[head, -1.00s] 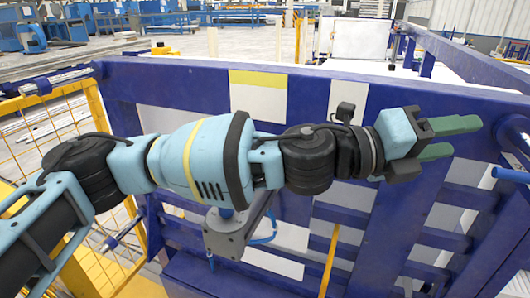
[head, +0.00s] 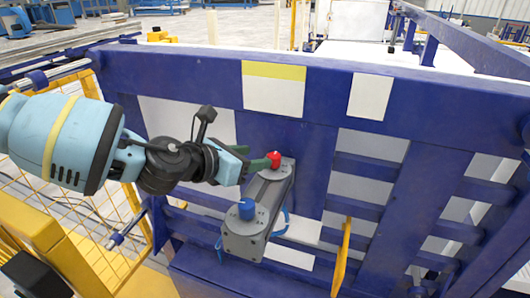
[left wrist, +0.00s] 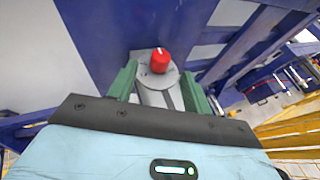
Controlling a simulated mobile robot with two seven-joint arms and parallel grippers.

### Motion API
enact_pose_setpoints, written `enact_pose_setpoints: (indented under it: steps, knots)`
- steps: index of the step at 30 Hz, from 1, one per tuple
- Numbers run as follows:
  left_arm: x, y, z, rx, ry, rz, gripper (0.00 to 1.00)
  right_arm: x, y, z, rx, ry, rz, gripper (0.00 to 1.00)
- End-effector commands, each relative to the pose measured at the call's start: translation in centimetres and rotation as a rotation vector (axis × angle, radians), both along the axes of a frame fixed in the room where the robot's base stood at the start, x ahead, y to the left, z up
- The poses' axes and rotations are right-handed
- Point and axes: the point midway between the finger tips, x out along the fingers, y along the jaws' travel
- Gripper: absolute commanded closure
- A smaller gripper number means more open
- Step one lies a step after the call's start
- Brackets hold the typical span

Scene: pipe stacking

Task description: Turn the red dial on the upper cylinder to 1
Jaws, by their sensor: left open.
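The red dial (head: 273,160) sits on the far end of a grey cylinder unit (head: 269,190) on the blue frame. A blue knob (head: 247,209) is on its near end. My left gripper (head: 262,162) is open, its green fingertips beside the dial in the head view. In the left wrist view the red dial (left wrist: 160,60) shows just beyond and between the two spread fingers (left wrist: 158,78). A pale pointer line shows on its top. Marks on the grey plate (left wrist: 143,68) around it are too small to read. I cannot tell whether the fingers touch it.
The blue frame (head: 300,150) carries white panels and slats behind the cylinder. A yellow bar (head: 342,256) stands to its right. Yellow mesh fencing (head: 95,215) is at the left. Space above the frame's top rail is clear nearby.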

Motion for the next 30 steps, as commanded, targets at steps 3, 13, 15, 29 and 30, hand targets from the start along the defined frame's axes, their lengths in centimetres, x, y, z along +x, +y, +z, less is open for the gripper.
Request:
enact_pose_setpoints:
  steps: [3,13,15,29,30]
  knots:
    - [0.2,-0.2,-0.2,-0.002,0.002,0.000,0.50,0.0,0.0,0.0,0.001,0.000,-0.001,0.65]
    - [3.0,-2.9,-1.8,-0.002,0.003,-0.001,0.50,0.0,0.0,0.0,0.002,0.000,-0.001,0.65]
    - [3.6,-3.6,-2.1,-0.004,0.003,-0.001,0.50,0.0,0.0,0.0,0.002,0.000,-0.001,0.65]
    - [5.3,-5.1,-3.0,-0.005,0.003,-0.001,0.50,0.0,0.0,0.0,0.003,0.002,0.000,0.65]
    - [5.3,-5.1,-3.0,-0.005,0.003,-0.001,0.50,0.0,0.1,0.0,0.003,0.002,0.000,0.65]
